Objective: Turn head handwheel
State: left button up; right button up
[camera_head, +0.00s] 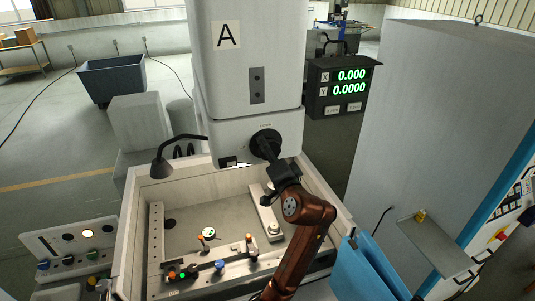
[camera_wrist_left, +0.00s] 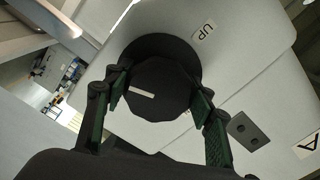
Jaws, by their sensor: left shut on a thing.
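The black head handwheel (camera_head: 262,135) sits on the front of the white machine head (camera_head: 232,75), which carries a letter A label. In the left wrist view the handwheel (camera_wrist_left: 158,100) shows as a faceted dark knob with a short white mark, in front of a round black flange. My left gripper (camera_head: 268,152) reaches up to the handwheel from below. Its two green-padded fingers stand on either side of the knob in the left wrist view (camera_wrist_left: 160,98), shut on it. A label reading UP (camera_wrist_left: 204,31) is beside the flange. My right gripper is in neither view.
Below the head is a work tank (camera_head: 140,215) with clamps and small parts inside. A black lamp (camera_head: 161,168) hangs over its left side. A tall grey cabinet (camera_head: 425,110) stands at right.

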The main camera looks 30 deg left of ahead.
pick_arm(q)
jog(key=shift+d+n+b, duration=0.1)
jog(key=shift+n+b, duration=0.2)
jog(key=shift+n, duration=0.4)
jog(key=shift+r, duration=0.1)
jog(key=o, duration=1.2)
jog(key=shift+w, duration=0.1)
jog(key=shift+n, duration=0.3)
jog(key=shift+v, duration=3.75)
